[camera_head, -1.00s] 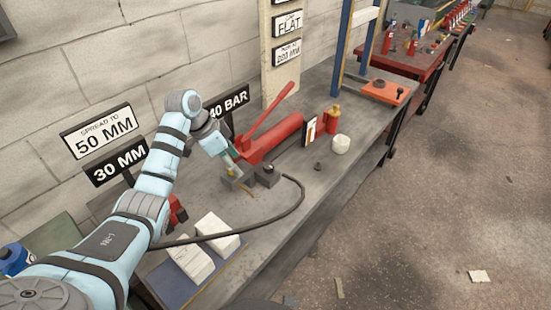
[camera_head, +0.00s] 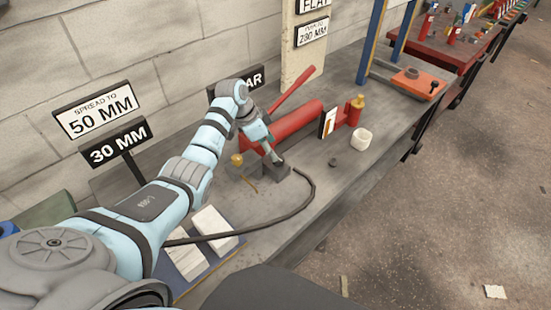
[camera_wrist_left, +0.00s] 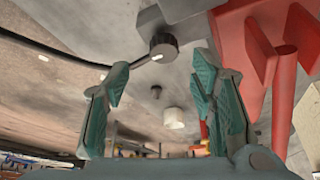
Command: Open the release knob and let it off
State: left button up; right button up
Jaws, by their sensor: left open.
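My left gripper (camera_head: 277,160) is over the dark block (camera_head: 276,172) at the near end of the red pump (camera_head: 291,123). In the left wrist view its teal fingers (camera_wrist_left: 160,95) are wide apart with nothing between the pads. A dark round fitting (camera_wrist_left: 163,46) with the hose shows beyond the fingertips, apart from them. A small brass-coloured knob (camera_head: 237,159) stands to the left of the gripper, untouched. I cannot tell for certain which of these is the release knob. My right gripper is not in view.
A black hose (camera_head: 311,191) curves across the bench. A white cup (camera_head: 361,138) and a small dark ring (camera_head: 334,162) lie to the right. White blocks (camera_head: 213,229) lie at the front left. Signs (camera_head: 94,109) stand at the back left.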

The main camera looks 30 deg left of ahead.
aim_at(278, 162)
pick_arm(q)
jog(key=x, duration=0.2)
jog(key=b+x, duration=0.1)
jog(key=x, duration=0.3)
jog(key=shift+w+a+f+b, duration=0.15)
jog(key=shift+w+b, duration=0.2)
jog(key=shift+s, duration=0.15)
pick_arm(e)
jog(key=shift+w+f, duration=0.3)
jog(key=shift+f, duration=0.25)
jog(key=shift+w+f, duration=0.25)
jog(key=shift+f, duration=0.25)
pick_arm(q)
jog(key=c, duration=1.1)
jog(key=shift+c, duration=0.2)
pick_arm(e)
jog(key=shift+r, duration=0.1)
